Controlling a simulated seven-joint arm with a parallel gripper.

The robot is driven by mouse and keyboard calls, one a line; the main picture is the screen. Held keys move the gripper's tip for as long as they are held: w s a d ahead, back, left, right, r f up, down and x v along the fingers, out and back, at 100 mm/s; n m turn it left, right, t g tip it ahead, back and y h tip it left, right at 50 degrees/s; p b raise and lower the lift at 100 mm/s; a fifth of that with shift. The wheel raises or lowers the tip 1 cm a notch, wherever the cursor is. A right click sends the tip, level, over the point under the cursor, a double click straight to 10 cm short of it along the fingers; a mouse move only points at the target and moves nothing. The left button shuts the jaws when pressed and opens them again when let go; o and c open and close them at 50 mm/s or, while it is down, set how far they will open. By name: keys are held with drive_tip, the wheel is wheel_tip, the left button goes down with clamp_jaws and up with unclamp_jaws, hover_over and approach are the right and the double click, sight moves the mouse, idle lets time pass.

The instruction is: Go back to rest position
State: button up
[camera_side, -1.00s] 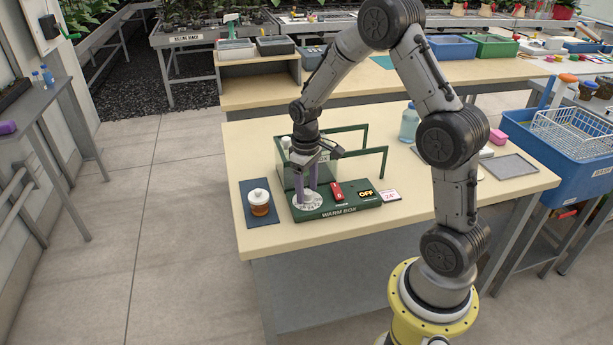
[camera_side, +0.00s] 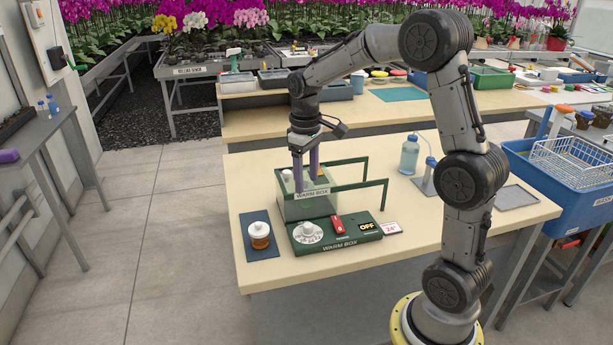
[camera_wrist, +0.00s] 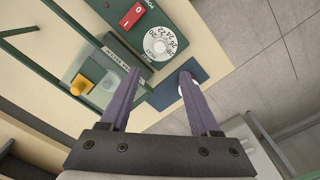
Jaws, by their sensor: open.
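The warm box (camera_side: 308,207) is a clear, green-edged chamber on a green base. Its front base carries a white dial (camera_side: 307,233), a red rocker switch (camera_side: 337,223) and a display reading OFF (camera_side: 367,225). My gripper (camera_side: 306,181) has two purple fingers, apart with nothing between them. It hangs above the dial, overlapping the chamber's front in the side view. In the wrist view the fingers (camera_wrist: 160,75) point toward the dial (camera_wrist: 160,43), clear of it. Which number the dial is set to is too small to tell.
An amber jar with a white lid (camera_side: 259,235) stands on a dark blue mat (camera_side: 262,252) left of the warm box. Green rails (camera_side: 350,185) stick out at its right. A wash bottle (camera_side: 409,155) stands behind. A blue bin (camera_side: 560,185) is at right.

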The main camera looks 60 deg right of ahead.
drive_tip(key=s+a+r+n+t, duration=0.2)
drive_tip(key=s+a+r+t, duration=0.2)
drive_tip(key=s+a+r, duration=0.6)
drive_tip(key=s+a+f, duration=0.1)
drive_tip(key=s+a, duration=0.1)
drive_tip(key=s, duration=0.3)
drive_tip(key=s+a+f+m+t, duration=0.1)
drive_tip(key=s+a+f, duration=0.1)
drive_tip(key=s, duration=0.2)
drive_tip(key=shift+s+f+t, duration=0.3)
drive_tip(key=shift+s, duration=0.1)
